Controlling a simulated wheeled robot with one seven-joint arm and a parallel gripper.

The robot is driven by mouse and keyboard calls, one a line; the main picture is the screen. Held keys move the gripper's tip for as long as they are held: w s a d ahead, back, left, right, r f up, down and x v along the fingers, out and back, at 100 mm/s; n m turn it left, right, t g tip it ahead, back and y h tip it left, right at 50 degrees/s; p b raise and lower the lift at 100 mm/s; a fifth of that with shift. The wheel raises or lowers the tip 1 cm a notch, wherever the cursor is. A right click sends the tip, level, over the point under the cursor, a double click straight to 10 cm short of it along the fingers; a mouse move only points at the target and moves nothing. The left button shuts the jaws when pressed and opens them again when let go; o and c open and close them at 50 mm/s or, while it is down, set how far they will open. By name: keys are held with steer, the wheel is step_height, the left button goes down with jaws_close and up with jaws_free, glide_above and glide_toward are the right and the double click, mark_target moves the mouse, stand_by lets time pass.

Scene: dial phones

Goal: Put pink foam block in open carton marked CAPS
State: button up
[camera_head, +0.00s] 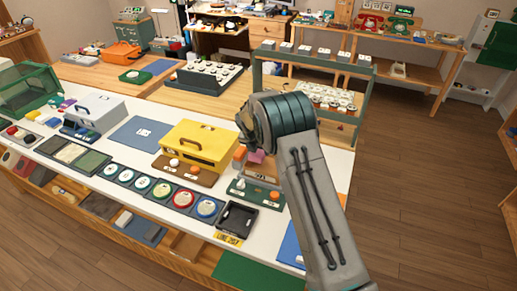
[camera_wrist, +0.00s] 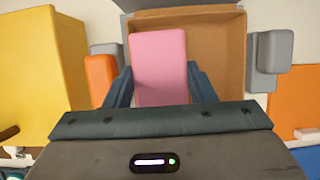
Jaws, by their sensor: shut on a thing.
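The pink foam block (camera_wrist: 158,62) is between the two fingers of my gripper (camera_wrist: 158,88) in the wrist view, and the gripper is shut on it. The block is over an open brown carton (camera_wrist: 218,45), seen from above; I cannot tell its height above the carton floor. In the head view, a bit of the pink block (camera_head: 257,156) shows beside my arm, and the carton is mostly hidden behind the arm. No CAPS marking can be read in either view.
A yellow box (camera_wrist: 40,70) stands left of the carton, with an orange block (camera_wrist: 100,76) between them. A grey piece (camera_wrist: 272,50) and an orange panel (camera_wrist: 293,100) are at the right. In the head view a black tray (camera_head: 237,219) sits near the table's front edge.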

steer(key=shift+f+b, duration=0.4)
steer(key=shift+f, duration=0.25)
steer(key=o, duration=0.9)
steer(key=shift+o, duration=0.2)
